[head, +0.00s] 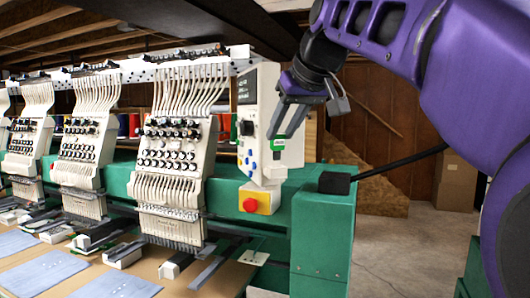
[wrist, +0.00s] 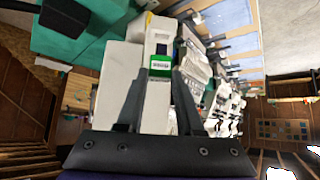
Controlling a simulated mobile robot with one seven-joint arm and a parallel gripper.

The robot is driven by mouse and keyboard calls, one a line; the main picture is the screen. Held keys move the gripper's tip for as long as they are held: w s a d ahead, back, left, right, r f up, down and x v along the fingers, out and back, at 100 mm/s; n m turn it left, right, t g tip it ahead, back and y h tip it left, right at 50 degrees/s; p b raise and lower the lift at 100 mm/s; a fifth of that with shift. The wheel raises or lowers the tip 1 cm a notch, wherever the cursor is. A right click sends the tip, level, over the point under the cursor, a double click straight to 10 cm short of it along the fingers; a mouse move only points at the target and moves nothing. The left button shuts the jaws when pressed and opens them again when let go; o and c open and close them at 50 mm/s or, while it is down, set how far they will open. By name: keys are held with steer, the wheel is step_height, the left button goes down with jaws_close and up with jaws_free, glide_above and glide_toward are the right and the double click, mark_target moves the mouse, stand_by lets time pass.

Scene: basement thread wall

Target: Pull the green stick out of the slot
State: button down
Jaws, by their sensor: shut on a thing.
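The green stick (head: 278,144) shows just below my fingertips, in front of the right part of the white control panel (head: 246,143). In the wrist view the green stick (wrist: 160,66) has a pale label and lies between the fingertips. My gripper (head: 277,132) is shut on it, with the fingers pointing down in the head view. In the wrist view my gripper (wrist: 158,76) has one finger on each side of the stick. The slot is hidden, and I cannot tell whether the stick is still inside it.
A red stop button (head: 250,205) on a yellow box sits below the panel. White embroidery heads (head: 178,170) stand to the left. A green machine housing (head: 322,235) with a black block (head: 334,183) is at lower right. A cardboard box (head: 456,182) stands behind, with open floor before it.

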steer(key=shift+r, duration=0.15)
steer(key=shift+r, duration=1.9)
